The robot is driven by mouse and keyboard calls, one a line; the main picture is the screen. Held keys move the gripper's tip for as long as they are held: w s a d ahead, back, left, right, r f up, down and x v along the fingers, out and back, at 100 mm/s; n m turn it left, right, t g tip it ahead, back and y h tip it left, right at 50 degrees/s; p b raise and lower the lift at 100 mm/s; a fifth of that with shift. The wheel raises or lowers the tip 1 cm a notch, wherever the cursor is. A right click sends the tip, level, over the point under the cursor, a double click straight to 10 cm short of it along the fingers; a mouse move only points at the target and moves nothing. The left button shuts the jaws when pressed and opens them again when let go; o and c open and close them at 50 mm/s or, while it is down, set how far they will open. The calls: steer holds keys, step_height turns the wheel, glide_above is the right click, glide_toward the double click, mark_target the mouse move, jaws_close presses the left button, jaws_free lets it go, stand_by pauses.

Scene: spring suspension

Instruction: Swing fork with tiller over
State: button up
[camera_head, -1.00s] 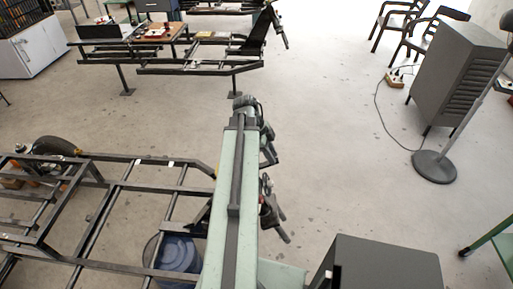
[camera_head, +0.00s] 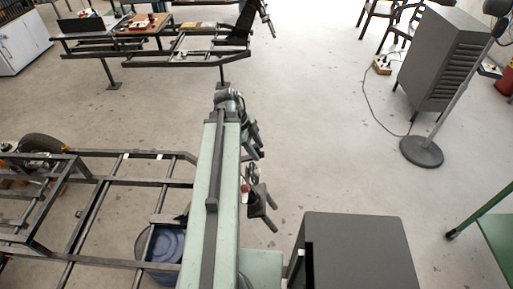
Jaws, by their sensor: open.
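A dark metal chassis frame (camera_head: 125,175) stands low at the left. By its right end, a dark handle with two grips (camera_head: 261,207), probably the tiller, shows just right of my pale green arm. A dark bracket at the frame's right end, possibly part of the fork, runs behind my arm, so most of the fork is hidden. My gripper (camera_head: 253,142) hangs at the far end of my arm, beyond the handle in the picture and apart from it. It is open and looks empty, though its fingers are small and dark.
A blue bin (camera_head: 165,245) stands under the frame. A grey cabinet (camera_head: 360,243) is at the front right. A similar chassis (camera_head: 160,45) stands at the back. A stand with a round base (camera_head: 421,152) and a drawer unit (camera_head: 442,60) are at right. The middle floor is clear.

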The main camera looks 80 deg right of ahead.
steer(key=shift+r, duration=0.15)
steer(key=p+v, duration=0.7)
steer(key=shift+r, duration=0.25)
steer(key=shift+w, duration=0.15)
